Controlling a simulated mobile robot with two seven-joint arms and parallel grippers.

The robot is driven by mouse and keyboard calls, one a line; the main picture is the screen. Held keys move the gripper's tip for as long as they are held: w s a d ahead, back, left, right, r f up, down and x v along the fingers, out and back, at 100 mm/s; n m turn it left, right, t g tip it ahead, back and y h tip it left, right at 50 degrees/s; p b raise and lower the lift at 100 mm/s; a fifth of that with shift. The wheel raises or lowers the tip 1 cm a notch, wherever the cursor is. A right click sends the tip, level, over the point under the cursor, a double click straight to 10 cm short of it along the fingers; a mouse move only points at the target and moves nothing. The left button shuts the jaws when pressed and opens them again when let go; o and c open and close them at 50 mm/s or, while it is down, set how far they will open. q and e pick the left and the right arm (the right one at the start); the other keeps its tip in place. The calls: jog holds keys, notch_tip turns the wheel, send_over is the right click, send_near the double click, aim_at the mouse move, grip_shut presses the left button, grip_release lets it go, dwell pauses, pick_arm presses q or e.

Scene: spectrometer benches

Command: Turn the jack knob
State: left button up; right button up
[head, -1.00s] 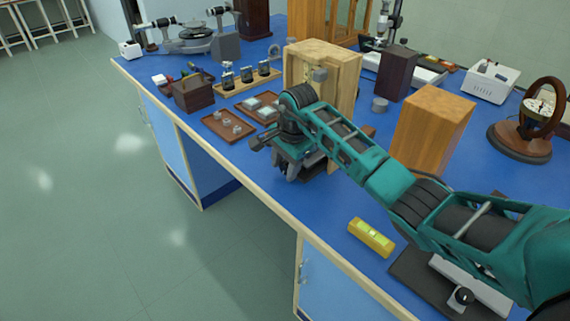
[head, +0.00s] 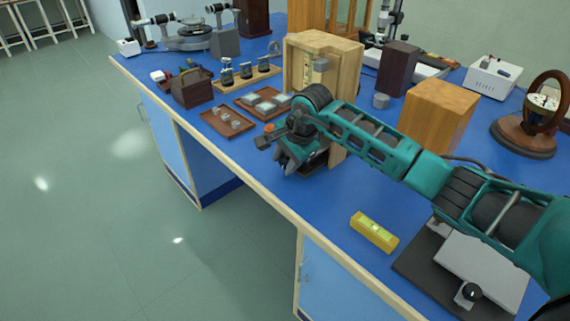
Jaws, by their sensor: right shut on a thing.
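A low jack with a pale grey plate (head: 485,262) sits at the lower right of the head view, on a dark board. My right gripper (head: 286,162) is well to the left of this jack, low over the bench in front of a wooden cabinet. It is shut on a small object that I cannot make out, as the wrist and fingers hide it. My left gripper is not in view.
A yellow spirit level (head: 374,232) lies between my right gripper and the jack. The wooden cabinet (head: 337,72) and a wooden block (head: 437,118) stand behind my arm. Brown trays (head: 212,126) lie left of the gripper. Blue bench top is clear near the front edge.

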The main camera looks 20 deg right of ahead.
jog(key=shift+d+f+t+b, duration=0.15)
jog(key=shift+f+t+b, duration=0.15)
jog(key=shift+t+b, duration=0.15)
jog(key=shift+s+f+t+y+b, duration=0.15)
jog(key=shift+t+y+b, duration=0.35)
jog(key=shift+b, duration=0.7)
jog(key=shift+s+t+b, duration=0.1)
jog(key=shift+t+b, duration=0.55)
jog(key=shift+b, duration=0.5)
jog(key=shift+t+b, duration=0.3)
jog(key=shift+b, duration=0.65)
jog(key=shift+y+b, duration=0.3)
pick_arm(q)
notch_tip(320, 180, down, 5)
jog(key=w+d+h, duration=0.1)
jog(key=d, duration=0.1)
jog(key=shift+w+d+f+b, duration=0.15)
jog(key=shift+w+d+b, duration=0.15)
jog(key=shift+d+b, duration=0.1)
pick_arm(e)
jog(key=shift+r+t, duration=0.25)
jog(key=shift+t, duration=0.25)
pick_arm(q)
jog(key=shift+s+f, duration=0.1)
pick_arm(e)
jog(key=o, duration=1)
